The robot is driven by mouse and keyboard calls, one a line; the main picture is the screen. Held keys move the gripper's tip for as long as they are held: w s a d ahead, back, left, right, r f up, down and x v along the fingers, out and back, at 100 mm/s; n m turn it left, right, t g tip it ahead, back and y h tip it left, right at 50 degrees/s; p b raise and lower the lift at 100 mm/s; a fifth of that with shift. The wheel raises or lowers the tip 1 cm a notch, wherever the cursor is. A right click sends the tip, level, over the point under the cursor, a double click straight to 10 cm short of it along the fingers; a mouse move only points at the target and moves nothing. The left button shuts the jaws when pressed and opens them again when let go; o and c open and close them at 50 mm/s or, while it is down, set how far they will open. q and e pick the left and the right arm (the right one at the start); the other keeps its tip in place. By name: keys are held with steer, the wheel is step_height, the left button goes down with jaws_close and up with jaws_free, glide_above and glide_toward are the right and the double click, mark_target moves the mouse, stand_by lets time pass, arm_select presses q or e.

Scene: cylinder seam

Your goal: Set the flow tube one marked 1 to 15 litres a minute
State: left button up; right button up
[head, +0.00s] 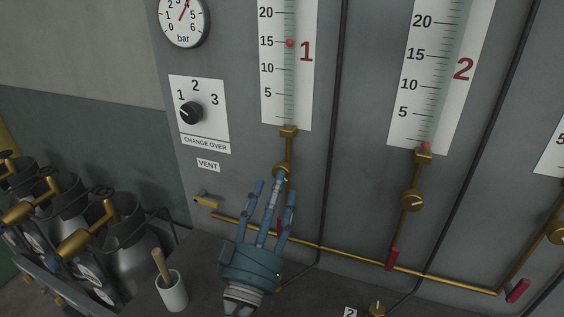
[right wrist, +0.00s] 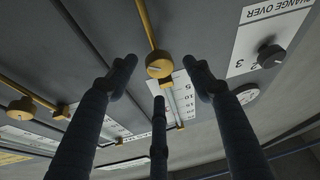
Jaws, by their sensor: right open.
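Flow tube 1 (head: 289,85) is a clear tube on a white scale with a red 1. Its red float (head: 290,43) sits level with the 15 mark. Its brass valve knob (head: 281,171) is below the tube, partly hidden by my fingers; it shows whole in the right wrist view (right wrist: 159,65). My right gripper (head: 274,188) is three-fingered and open. Its fingers point up at the knob and are spread around it with visible gaps, holding nothing. In the right wrist view the gripper (right wrist: 161,82) has the knob just beyond its fingertips. My left gripper is out of view.
Flow tube 2 (head: 437,85) has its float at the bottom and its own knob (head: 413,201). A brass pipe (head: 340,252) crosses the panel low down. A change-over switch (head: 191,113) points to 1. A cup (head: 171,290) and cylinders (head: 125,245) are at left.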

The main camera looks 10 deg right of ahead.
steer(key=p+x, duration=0.1)
steer(key=x, duration=0.3)
steer(key=shift+w+d+r+p, duration=0.1)
steer(key=shift+w+p, duration=0.15)
steer(key=shift+p, duration=0.1)
steer(key=shift+w+d, duration=0.15)
steer(key=shift+w, duration=0.15)
steer(key=c, duration=1.1)
steer(key=shift+f+b, duration=0.25)
steer(key=shift+b, duration=1)
steer(key=shift+r, duration=0.1)
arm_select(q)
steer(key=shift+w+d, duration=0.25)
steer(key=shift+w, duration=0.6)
arm_select(e)
steer(key=shift+r+n, duration=0.15)
steer(key=shift+n, duration=0.15)
